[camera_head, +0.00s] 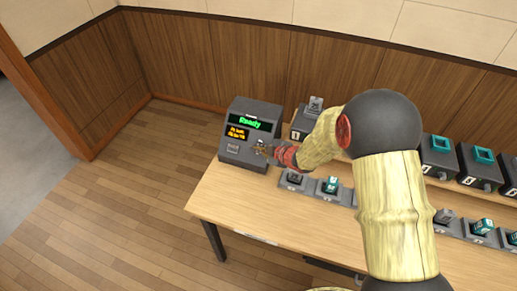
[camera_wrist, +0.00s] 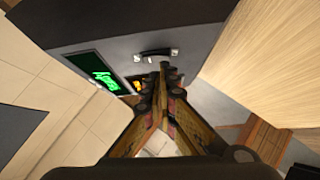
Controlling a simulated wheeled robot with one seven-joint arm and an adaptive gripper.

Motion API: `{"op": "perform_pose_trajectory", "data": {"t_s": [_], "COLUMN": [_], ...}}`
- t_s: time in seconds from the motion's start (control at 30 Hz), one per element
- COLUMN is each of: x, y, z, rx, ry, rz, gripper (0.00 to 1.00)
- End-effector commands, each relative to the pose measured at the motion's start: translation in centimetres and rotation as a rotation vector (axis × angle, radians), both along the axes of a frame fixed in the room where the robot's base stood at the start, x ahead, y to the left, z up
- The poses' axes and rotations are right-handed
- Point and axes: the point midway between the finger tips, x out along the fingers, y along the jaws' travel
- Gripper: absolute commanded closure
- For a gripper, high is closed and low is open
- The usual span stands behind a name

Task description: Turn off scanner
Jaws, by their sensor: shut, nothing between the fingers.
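The scanner (camera_head: 248,151) is a dark grey box at the left end of the table. Its upper display glows green with the word "Ready", and a smaller orange text panel sits below it. In the wrist view the scanner (camera_wrist: 130,38) fills the upper left, with the green display (camera_wrist: 100,70) and a small metal handle-like part (camera_wrist: 156,54) on its face. My gripper (camera_head: 260,148) is shut and empty at the scanner's front right. In the wrist view my gripper's fingertips (camera_wrist: 168,72) are close below the metal part; I cannot tell whether they touch it.
The wooden table (camera_head: 225,200) runs to the right. A row of small grey units with teal and grey tops (camera_head: 330,186) stands along it, and larger dark boxes with teal tops (camera_head: 438,152) stand behind. My arm hides the middle. Floor is clear at the left.

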Motion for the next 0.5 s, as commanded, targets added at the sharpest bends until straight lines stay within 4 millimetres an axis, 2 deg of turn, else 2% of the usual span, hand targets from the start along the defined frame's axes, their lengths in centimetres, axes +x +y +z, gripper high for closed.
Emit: {"op": "perform_pose_trajectory", "data": {"t_s": [0.1, 0.2, 0.5], "x": [0.0, 0.1, 0.1], "y": [0.0, -0.1, -0.1], "z": [-0.2, -1.2, -0.9], "rx": [0.000, 0.000, -0.001], "ry": [0.001, 0.002, 0.002], "rz": [0.001, 0.000, -0.001], "gripper": [1.00, 1.00, 1.00]}}
